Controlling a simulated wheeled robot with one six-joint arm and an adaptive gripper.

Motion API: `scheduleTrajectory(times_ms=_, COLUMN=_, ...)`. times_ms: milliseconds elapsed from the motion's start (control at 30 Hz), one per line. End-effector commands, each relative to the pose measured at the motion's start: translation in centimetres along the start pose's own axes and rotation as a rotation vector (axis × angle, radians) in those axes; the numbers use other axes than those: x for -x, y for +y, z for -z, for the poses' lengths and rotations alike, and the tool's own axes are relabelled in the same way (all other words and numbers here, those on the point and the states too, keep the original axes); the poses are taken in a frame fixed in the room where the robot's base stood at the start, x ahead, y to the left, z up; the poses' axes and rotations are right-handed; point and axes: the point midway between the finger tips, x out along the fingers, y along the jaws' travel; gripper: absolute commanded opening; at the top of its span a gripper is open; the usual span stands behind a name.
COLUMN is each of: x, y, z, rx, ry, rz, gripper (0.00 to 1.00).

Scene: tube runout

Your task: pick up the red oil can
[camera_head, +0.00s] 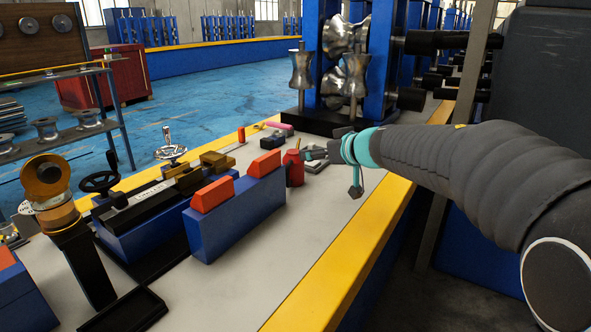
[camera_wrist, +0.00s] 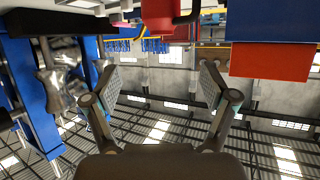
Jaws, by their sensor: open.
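The red oil can (camera_head: 293,172) stands on the grey bench top, just behind the right end of a blue block with orange-red tops, which partly hides its base. It has a thin spout on top. In the wrist view, which looks upside down, the red can (camera_wrist: 160,14) is at the top edge, partly cut off, beyond the fingertips. My gripper (camera_head: 332,165) is just right of the can in the head view, with its fingers apart. In the wrist view my gripper (camera_wrist: 161,75) is open and empty, its two pads well separated.
The blue block (camera_head: 240,222) with orange-red tops stands close left of the can. A blue vise-like fixture (camera_head: 150,215) with a handwheel is farther left. Steel rollers in a blue stand (camera_head: 345,60) rise behind. The bench's yellow edge (camera_head: 345,255) runs along the right.

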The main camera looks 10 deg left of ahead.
Motion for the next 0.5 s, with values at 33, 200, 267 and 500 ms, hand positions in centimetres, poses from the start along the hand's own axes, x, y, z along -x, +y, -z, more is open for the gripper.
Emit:
scheduleTrajectory(times_ms=33, x=-0.9, y=-0.1, z=-0.2, rx=0.0, ry=-0.002, rz=0.004, gripper=0.84)
scheduleTrajectory(times_ms=200, x=-4.0, y=-0.1, z=-0.3, rx=0.001, ry=-0.002, rz=0.003, gripper=0.84)
scheduleTrajectory(times_ms=267, x=-5.1, y=-0.1, z=-0.3, rx=0.0, ry=-0.002, rz=0.003, gripper=0.84)
scheduleTrajectory(times_ms=500, x=-7.7, y=0.0, z=-0.1, rx=0.001, ry=0.0, rz=0.0, gripper=0.84)
